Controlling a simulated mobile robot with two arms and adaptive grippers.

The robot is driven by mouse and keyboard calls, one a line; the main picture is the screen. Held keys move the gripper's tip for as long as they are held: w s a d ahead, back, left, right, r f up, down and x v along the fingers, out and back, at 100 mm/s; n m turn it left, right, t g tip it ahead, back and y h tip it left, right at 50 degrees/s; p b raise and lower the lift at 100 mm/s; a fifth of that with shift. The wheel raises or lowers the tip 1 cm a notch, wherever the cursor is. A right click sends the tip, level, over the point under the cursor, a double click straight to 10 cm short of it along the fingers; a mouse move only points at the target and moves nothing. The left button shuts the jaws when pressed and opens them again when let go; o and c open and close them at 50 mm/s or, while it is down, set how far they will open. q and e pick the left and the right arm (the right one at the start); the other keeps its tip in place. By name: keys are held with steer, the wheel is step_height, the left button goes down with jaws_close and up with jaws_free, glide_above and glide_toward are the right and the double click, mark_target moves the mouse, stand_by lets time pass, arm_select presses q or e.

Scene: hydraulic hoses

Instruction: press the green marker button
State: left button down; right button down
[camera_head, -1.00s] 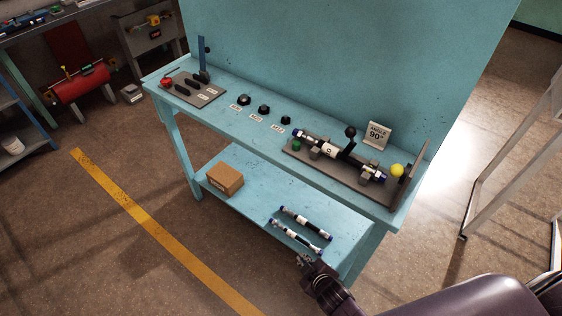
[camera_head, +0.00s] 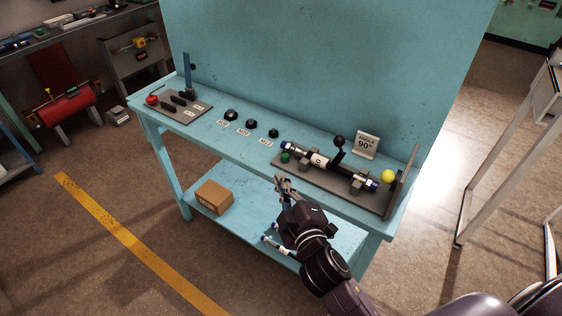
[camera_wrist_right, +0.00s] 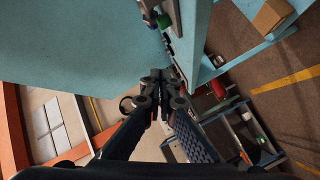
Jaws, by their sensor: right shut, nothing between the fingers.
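The green marker button (camera_head: 285,157) is a small green knob at the left end of the grey fixture plate (camera_head: 316,186) on the blue bench. My right gripper (camera_head: 281,180) is in front of the bench's front edge, just below the button in the head view and apart from it. Its fingers are shut and empty. My left gripper is not in view.
A hose with fittings (camera_head: 318,160) is clamped on the plate beside the button, with a black-knobbed lever (camera_head: 339,143), an angle sign (camera_head: 366,145) and a yellow ball (camera_head: 388,177). Black caps (camera_head: 252,125) stand to the left. A cardboard box (camera_head: 214,196) sits on the lower shelf.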

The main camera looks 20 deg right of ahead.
mark_target(285, 158)
steer(key=w, duration=0.3)
steer(key=w+p, duration=0.1)
steer(key=w, duration=0.2)
steer(key=w+f, duration=0.1)
steer(key=w, duration=0.2)
steer(key=shift+w, duration=0.3)
steer(key=d+f, duration=0.1)
steer(key=d+f+p, duration=0.1)
steer(key=shift+w+d, duration=0.3)
steer(key=shift+w, duration=0.1)
steer(key=shift+d+f, duration=0.25)
steer(key=shift+d, duration=0.15)
steer(key=shift+f, duration=0.1)
